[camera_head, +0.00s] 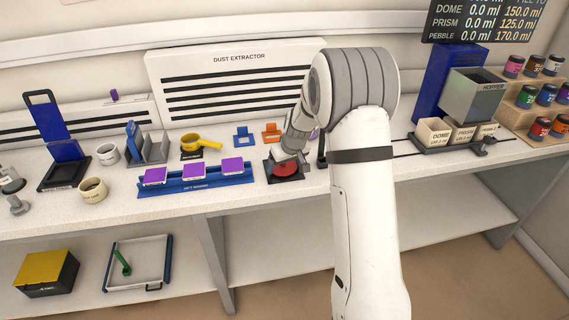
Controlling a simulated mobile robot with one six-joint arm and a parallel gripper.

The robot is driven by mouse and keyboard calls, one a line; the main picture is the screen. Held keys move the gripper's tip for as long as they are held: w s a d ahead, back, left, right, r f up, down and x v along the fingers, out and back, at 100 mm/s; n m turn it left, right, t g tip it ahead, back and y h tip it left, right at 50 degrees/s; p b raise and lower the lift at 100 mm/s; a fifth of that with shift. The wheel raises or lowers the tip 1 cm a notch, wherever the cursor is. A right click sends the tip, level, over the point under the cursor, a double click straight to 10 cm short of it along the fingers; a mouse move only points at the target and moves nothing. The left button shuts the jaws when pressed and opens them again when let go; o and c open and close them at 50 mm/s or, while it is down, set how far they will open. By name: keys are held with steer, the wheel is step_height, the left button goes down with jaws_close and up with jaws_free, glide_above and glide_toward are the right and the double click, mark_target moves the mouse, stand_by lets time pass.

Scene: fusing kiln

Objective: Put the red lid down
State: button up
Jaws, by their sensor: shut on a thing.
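The red lid (286,169) is a flat red disc low over a dark square base (271,178) on the worktop, right of the blue rack. My gripper (287,158) is directly above the lid and shut on it. The gripper covers the lid's upper part, and the fingers are too small to make out clearly. I cannot tell whether the lid touches the base.
A blue rack (197,185) with purple-topped pieces stands just left. A yellow scoop (197,142) and blue and orange holders (270,132) lie behind. A hopper (474,97) with labelled bins stands right. The front worktop strip (240,208) is clear.

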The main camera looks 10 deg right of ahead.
steer(key=shift+f, duration=0.2)
steer(key=o, duration=0.8)
steer(key=shift+o, duration=0.2)
steer(key=shift+r, duration=0.15)
steer(key=shift+r, duration=0.2)
steer(key=b+v, duration=0.1)
steer(key=v, duration=1)
steer(key=s+a+r+m, duration=0.1)
steer(key=s+r, duration=0.4)
steer(key=s, duration=0.9)
steer(key=s+a+f+m+g+h, duration=0.1)
steer(key=s+m, duration=0.1)
steer(key=s, duration=1.6)
steer(key=shift+s+g, duration=0.2)
steer(key=shift+g, duration=0.1)
steer(key=shift+f, duration=0.1)
